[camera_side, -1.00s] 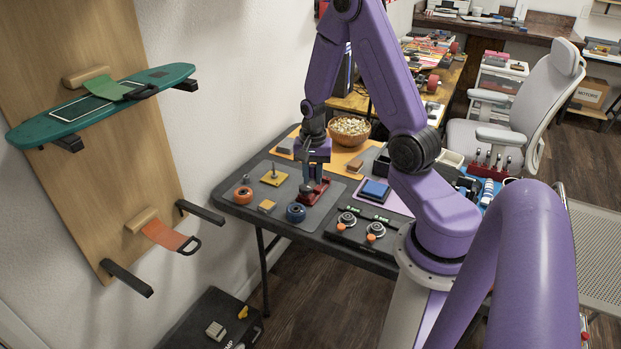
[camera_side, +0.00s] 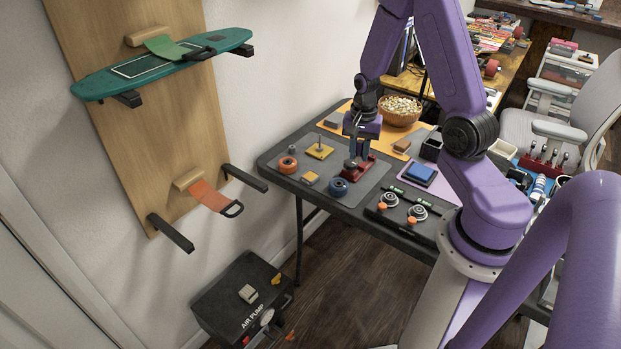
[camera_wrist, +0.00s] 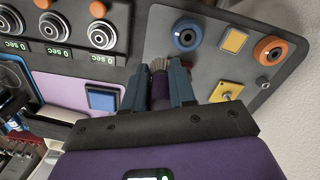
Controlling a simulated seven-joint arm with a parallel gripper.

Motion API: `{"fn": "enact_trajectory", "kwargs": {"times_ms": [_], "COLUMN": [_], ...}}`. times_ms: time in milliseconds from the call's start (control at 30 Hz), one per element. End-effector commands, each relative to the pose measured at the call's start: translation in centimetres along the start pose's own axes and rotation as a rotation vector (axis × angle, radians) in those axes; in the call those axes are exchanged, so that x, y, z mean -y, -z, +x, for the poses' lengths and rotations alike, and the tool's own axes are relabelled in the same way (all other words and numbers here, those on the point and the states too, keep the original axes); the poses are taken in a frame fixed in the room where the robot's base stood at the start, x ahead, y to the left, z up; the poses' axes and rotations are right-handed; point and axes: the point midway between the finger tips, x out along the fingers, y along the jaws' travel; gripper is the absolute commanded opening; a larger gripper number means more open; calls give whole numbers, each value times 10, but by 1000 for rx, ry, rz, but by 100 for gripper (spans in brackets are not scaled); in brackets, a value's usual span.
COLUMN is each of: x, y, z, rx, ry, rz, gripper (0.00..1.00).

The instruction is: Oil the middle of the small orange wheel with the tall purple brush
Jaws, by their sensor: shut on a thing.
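The small orange wheel (camera_side: 288,165) lies flat on the grey mat at the left end of the table, with a pale middle; it is at the upper right of the wrist view (camera_wrist: 268,50). My gripper (camera_side: 359,157) points down above a red stand (camera_side: 358,169), right of the wheel and apart from it. In the wrist view my gripper (camera_wrist: 158,70) is shut on a purple brush (camera_wrist: 160,92) with pale bristles showing between the fingertips. Whether the brush is clear of the stand I cannot tell.
A yellow block (camera_side: 309,178) and a yellow plate with a peg (camera_side: 320,151) are near. A black panel with dials (camera_side: 402,205) lies at the front; a blue pad (camera_side: 420,173) is to the right.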

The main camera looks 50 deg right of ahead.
Motion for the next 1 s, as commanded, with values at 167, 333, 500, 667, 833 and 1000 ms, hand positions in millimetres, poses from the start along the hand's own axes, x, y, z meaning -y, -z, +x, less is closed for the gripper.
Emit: {"fn": "enact_trajectory", "kwargs": {"times_ms": [167, 333, 500, 667, 833, 1000], "x": [0, 0, 11, 48, 94, 127], "y": [0, 0, 4, 14, 25, 30], "z": [0, 0, 2, 11, 25, 35], "rx": [0, 0, -1, -1, 0, -1], "ry": [0, 0, 1, 1, 0, 0], "rz": [0, 0, -1, -3, -2, -1], "gripper": [0, 0, 0, 0, 0, 0]}}
